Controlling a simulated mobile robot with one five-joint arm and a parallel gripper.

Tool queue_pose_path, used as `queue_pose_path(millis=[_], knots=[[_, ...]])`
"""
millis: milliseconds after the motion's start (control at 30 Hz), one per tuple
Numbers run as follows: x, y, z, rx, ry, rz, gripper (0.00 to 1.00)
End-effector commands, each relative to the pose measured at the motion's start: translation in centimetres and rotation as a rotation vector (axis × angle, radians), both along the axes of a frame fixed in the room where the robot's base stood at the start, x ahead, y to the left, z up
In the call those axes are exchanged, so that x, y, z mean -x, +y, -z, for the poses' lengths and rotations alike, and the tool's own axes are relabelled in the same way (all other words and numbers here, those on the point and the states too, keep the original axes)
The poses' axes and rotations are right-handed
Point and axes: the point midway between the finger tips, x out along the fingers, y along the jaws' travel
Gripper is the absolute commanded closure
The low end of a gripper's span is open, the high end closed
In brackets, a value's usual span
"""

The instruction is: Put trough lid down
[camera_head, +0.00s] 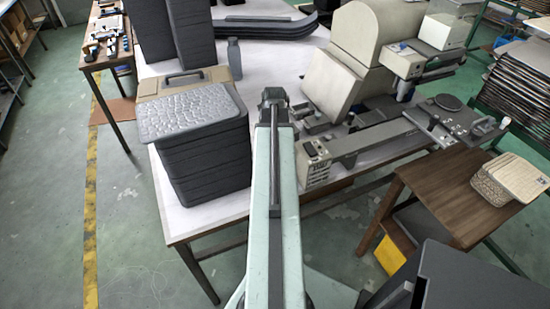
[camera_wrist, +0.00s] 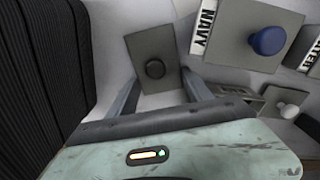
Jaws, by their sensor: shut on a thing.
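In the wrist view my gripper (camera_wrist: 160,88) reaches up from the bottom with its two grey fingers apart. A flat grey panel with a round dark knob (camera_wrist: 155,68) lies between the fingertips, and the fingers are shut on it; I take it for the trough lid. Its lower part is partly hidden by the gripper, and whether it touches the surface below cannot be told. In the head view my gripper (camera_head: 273,95) is at the far end of my arm, over the white table; the lid cannot be made out there.
Right of the lid is a grey panel with a blue knob (camera_wrist: 268,40) and a NAVY label; a white knob (camera_wrist: 290,110) sits below. A dark ribbed stack (camera_wrist: 40,70) stands close left, seen as stacked trays (camera_head: 205,150) in the head view. A long grey machine (camera_head: 375,140) stands right.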

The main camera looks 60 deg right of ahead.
Motion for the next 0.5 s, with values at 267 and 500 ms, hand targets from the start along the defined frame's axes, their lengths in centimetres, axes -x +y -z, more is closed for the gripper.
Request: queue_pose_path(millis=[267, 500], knots=[[0.04, -0.02, 0.16, 0.0, 0.0, 0.001, 0.8], [0.06, -0.04, 0.08, 0.0, 0.0, 0.001, 0.19]])
